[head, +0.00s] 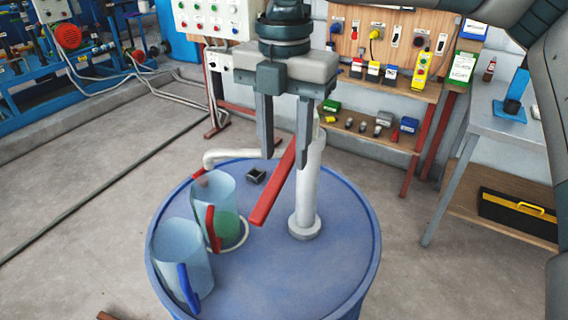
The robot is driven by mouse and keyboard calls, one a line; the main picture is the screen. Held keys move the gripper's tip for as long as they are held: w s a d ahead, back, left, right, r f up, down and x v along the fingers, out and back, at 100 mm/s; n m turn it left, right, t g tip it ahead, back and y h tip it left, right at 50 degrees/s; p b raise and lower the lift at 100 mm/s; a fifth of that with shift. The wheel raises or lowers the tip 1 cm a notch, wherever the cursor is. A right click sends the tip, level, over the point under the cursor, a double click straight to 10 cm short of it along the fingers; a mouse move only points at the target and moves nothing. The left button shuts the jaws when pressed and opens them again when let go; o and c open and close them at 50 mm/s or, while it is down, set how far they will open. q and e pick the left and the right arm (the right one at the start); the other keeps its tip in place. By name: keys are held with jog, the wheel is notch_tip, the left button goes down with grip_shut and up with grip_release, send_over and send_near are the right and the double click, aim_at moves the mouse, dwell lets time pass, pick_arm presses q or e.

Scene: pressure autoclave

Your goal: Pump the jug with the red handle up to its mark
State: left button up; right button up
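The jug with the red handle (226,190) stands upright on a blue drum (290,285), within a pale ring. Green liquid (228,226) fills its lower part; I cannot make out its mark. A white pump (308,195) stands on the drum, and its spout (232,154) ends over this jug. The pump's red lever (273,196) slants down to the front left. My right gripper (285,156) points down at the lever, its fingers apart with the lever's upper part appearing between them; contact cannot be told. My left gripper is out of view.
A jug with a blue handle (180,245) stands in front left of the other jug and looks empty. A small dark box (256,176) lies on the drum behind the lever. A grey workbench (490,125) stands at right.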

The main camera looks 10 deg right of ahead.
aim_at(284, 164)
notch_tip(284, 164, down, 4)
jog(key=shift+r+p, duration=0.15)
jog(key=shift+p, duration=0.15)
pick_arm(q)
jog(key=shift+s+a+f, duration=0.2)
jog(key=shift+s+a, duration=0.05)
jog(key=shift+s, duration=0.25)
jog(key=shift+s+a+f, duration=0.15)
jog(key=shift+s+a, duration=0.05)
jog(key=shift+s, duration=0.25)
pick_arm(e)
jog(key=shift+f, duration=0.6)
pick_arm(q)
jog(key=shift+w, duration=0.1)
pick_arm(e)
grip_shut()
